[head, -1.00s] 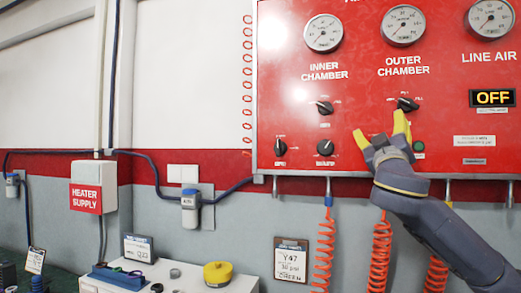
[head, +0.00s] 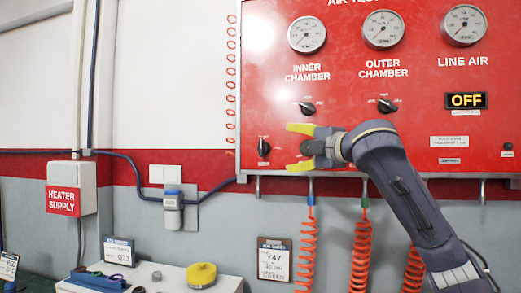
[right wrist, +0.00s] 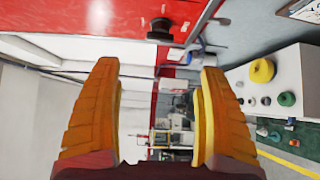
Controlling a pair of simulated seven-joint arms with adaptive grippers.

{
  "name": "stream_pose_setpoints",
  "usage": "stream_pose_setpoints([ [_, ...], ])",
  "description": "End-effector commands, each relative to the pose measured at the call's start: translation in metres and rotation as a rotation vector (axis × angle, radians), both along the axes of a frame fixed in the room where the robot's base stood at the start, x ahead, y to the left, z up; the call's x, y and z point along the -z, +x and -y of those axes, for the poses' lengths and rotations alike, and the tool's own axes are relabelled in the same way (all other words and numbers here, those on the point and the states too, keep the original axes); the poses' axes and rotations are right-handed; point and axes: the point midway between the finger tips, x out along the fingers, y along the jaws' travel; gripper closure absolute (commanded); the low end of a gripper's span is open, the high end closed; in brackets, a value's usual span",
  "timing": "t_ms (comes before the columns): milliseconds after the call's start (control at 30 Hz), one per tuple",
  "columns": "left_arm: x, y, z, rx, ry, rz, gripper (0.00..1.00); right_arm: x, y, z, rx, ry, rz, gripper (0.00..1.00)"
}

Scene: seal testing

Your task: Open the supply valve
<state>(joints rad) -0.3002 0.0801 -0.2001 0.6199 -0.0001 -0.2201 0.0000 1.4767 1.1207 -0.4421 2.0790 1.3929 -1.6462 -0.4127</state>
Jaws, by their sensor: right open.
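The red panel (head: 440,120) carries several black knobs. The inner chamber knob (head: 307,107) and the outer chamber knob (head: 386,105) sit below their gauges. A lower-left knob (head: 264,147) points upright; its small label is too blurred to read. My right gripper (head: 300,148) is open, its yellow fingers one above the other and pointing left, just right of the lower-left knob. It hides the lower middle knob. In the right wrist view, a black knob (right wrist: 159,28) shows beyond the empty fingers (right wrist: 160,110). My left gripper is not in view.
Orange coiled hoses (head: 306,245) hang below the panel. A white bench (head: 150,275) with a yellow round part (head: 202,274) stands lower left. A heater supply box (head: 70,190) and a wall sensor (head: 173,200) are on the wall.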

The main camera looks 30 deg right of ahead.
Motion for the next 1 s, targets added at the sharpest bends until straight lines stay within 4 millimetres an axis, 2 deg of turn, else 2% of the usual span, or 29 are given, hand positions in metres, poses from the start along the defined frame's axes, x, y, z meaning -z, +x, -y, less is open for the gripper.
stream_pose_setpoints([
  [167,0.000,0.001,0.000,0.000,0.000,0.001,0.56,0.001,0.019,-0.001,-0.002,-0.002,-0.003,0.24],
  [800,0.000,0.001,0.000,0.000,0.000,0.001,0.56,0.000,0.131,0.001,0.000,0.001,-0.001,0.24],
  [1000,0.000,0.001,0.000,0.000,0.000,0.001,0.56,0.000,0.155,0.002,0.001,0.000,0.000,0.24],
])
